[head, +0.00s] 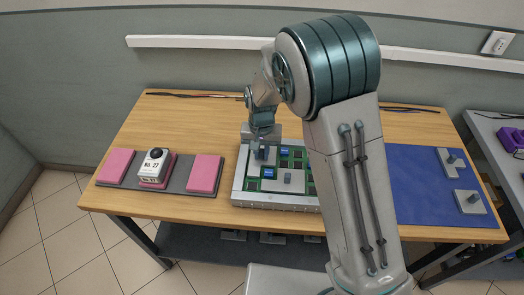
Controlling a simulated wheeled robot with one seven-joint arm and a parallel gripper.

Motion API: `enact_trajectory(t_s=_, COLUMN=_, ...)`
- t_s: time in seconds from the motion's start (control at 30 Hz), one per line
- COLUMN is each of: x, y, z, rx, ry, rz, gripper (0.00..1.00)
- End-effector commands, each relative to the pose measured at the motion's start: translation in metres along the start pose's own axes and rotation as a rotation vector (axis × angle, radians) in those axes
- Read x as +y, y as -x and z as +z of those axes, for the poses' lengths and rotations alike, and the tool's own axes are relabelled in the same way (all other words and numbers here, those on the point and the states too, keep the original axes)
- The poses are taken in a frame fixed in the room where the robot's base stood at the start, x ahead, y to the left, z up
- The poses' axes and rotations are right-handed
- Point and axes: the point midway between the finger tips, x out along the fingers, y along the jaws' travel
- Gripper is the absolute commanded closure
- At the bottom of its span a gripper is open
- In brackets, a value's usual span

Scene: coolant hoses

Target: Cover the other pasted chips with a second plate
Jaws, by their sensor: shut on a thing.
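A green circuit board in a pale tray (237,190) lies at the middle of the table, partly hidden by my arm. A grey plate with a small knob (292,184) lies on the board's front part. Blue chips (269,173) show beside it. My gripper (263,148) is over the board's back left part, shut on a second plate (256,159), which is mostly hidden by the fingers. I cannot tell whether this plate touches the board. Two more grey plates with knobs, one farther back (450,161) and one nearer (470,203), lie on the blue mat at right.
A dark grey mat (176,186) with pink pads (205,173) lies at left; a white box marked No. 27 (154,165) stands on the middle pad. The blue mat's (425,195) left part is bare. A grey side table (485,123) holds a purple object (510,138).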

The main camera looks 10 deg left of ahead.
Motion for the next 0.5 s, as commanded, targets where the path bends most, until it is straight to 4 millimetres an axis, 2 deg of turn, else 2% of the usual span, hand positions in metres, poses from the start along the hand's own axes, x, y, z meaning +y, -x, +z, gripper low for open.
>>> enact_trajectory(t_s=0.03, x=-0.0001, y=0.0003, z=-0.0002, rx=0.001, ry=0.000, rz=0.000, gripper=0.81)
enact_trajectory(t_s=0.07, x=-0.0001, y=0.0003, z=-0.0001, rx=0.001, ry=0.000, rz=0.000, gripper=0.73)
enact_trajectory(t_s=0.5, x=-0.0002, y=0.0003, z=-0.0001, rx=0.000, ry=0.000, rz=0.000, gripper=0.73)
